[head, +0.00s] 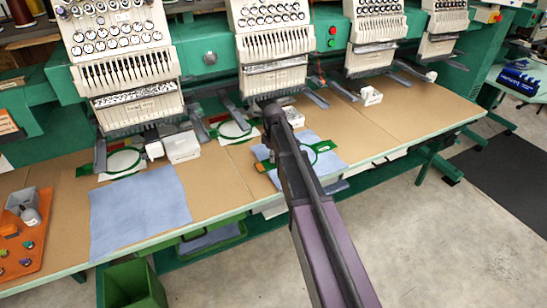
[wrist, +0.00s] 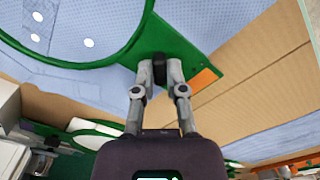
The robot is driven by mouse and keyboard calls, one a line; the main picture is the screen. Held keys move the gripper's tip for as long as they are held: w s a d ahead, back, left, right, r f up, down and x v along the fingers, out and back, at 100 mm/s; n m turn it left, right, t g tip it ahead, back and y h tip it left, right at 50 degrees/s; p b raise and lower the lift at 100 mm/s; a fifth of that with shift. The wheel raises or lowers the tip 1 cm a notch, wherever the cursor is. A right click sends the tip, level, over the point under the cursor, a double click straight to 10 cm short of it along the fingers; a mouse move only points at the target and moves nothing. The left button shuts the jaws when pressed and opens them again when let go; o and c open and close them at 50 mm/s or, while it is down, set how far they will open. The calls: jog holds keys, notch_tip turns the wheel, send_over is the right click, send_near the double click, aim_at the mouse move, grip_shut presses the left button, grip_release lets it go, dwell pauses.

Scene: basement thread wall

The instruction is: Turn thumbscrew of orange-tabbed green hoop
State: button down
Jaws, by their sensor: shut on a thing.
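In the wrist view, the green hoop (wrist: 140,42) curves across the top left around light blue cloth. Its flat green bracket (wrist: 185,55) bears an orange tab (wrist: 204,79). My gripper (wrist: 160,72) is shut on the dark round thumbscrew (wrist: 159,62) at the hoop's edge, one finger on each side. In the head view, part of a green hoop (head: 324,146) with blue cloth shows to the right of my arm. My fingers and the thumbscrew are hidden behind the arm there.
Embroidery heads (head: 275,60) stand over the tan table (head: 220,165). Another green hoop (head: 125,162) lies at the left, near a blue cloth (head: 140,210). An orange tray (head: 25,240) holds small items at the far left. The table's right part is mostly clear.

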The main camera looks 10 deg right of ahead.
jog(key=shift+n, duration=1.7)
jog(key=c, duration=0.7)
grip_release()
jog(key=shift+m, duration=0.3)
